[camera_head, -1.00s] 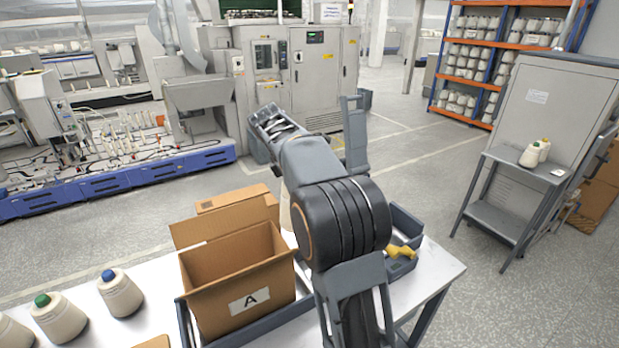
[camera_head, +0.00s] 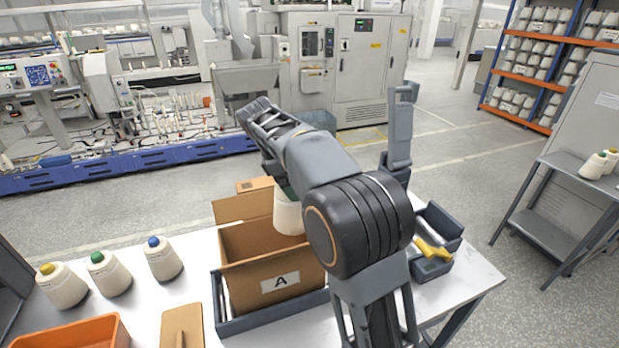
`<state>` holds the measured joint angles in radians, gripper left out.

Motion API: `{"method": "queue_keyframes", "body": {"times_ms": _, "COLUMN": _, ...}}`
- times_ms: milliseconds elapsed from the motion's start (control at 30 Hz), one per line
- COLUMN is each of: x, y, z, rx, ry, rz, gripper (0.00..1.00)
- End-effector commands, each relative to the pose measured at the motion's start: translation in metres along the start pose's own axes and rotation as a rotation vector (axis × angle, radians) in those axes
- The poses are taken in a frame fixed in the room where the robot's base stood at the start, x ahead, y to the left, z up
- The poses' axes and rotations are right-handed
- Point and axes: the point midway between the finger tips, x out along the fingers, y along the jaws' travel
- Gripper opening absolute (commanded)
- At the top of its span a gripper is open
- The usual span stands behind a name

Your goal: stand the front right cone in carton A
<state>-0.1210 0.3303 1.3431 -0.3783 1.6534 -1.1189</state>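Carton A (camera_head: 297,258) is an open brown box with an "A" label, sitting in a dark grey tray (camera_head: 258,323) on the white table. A cream cone (camera_head: 288,216) with a dark green top shows just under my forearm, upright, over or inside the carton's opening. I cannot tell whether it hangs or rests. My gripper is hidden behind my own arm, so its hold on this cone does not show. Three more cones stand at the left of the table, topped yellow (camera_head: 62,289), green (camera_head: 110,276) and blue (camera_head: 164,261).
An orange bin (camera_head: 75,333) and a brown board with a raised piece (camera_head: 181,325) lie at the front left. A dark bin (camera_head: 432,268) with a yellow item (camera_head: 433,249) stands right of my arm. White table is bare between the cones and the carton.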

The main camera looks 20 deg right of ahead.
Motion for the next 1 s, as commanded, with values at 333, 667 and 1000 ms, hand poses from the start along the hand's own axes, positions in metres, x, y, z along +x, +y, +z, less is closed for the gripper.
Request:
{"method": "queue_keyframes", "body": {"times_ms": 333, "x": 0.033, "y": -0.002, "z": -0.020, "rx": -0.001, "ry": -0.001, "rz": -0.002, "gripper": 0.35}}
{"method": "queue_keyframes", "body": {"times_ms": 667, "x": 0.071, "y": -0.002, "z": -0.037, "rx": 0.000, "ry": -0.001, "rz": -0.002, "gripper": 0.35}}
{"method": "queue_keyframes", "body": {"times_ms": 1000, "x": 0.113, "y": -0.002, "z": -0.056, "rx": 0.000, "ry": 0.000, "rz": 0.000, "gripper": 0.35}}
